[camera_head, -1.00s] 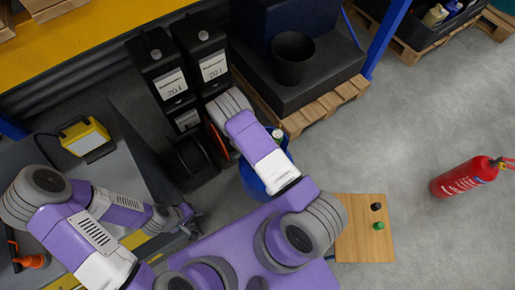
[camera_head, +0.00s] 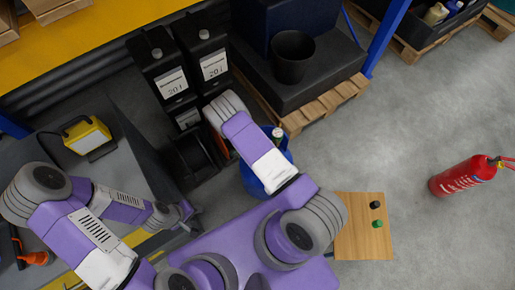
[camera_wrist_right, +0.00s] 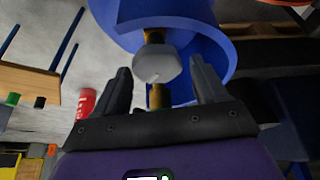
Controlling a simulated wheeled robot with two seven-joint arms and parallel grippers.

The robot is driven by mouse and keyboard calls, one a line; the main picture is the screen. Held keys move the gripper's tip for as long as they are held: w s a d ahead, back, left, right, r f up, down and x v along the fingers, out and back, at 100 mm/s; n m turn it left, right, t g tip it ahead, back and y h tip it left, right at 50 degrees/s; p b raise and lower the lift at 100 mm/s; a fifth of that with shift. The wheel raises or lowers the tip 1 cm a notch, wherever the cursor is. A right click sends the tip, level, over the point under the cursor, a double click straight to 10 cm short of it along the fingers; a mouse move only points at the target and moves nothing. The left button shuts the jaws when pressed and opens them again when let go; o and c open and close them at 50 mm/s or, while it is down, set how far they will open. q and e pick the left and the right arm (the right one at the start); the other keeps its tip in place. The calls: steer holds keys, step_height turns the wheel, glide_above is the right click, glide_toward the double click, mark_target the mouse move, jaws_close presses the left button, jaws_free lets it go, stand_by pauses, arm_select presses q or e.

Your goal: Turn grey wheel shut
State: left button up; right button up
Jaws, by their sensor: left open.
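In the right wrist view a grey faceted wheel (camera_wrist_right: 157,63) sits on a brass stem inside a blue curved housing (camera_wrist_right: 215,35). My right gripper (camera_wrist_right: 163,80) is open, with one dark finger on each side of the wheel. Whether the fingers touch it I cannot tell. In the head view a blue body (camera_head: 251,182) shows partly behind my right arm, which hides the wheel and the right gripper there. My left gripper (camera_head: 190,218) is open and empty, low at the left near the grey bench edge.
A yellow lamp (camera_head: 86,136) stands on the grey bench at the left. Black canisters (camera_head: 163,64) and a black bin (camera_head: 292,57) stand behind. A wooden board (camera_head: 352,246) with two small knobs and a red extinguisher (camera_head: 464,178) are on the right. Floor there is open.

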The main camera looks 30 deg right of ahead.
steer(key=shift+o, duration=0.6)
steer(key=shift+s, duration=0.1)
steer(key=p+v, duration=0.2)
steer(key=v, duration=0.5)
steer(key=shift+r, duration=0.25)
steer(key=shift+a, duration=0.15)
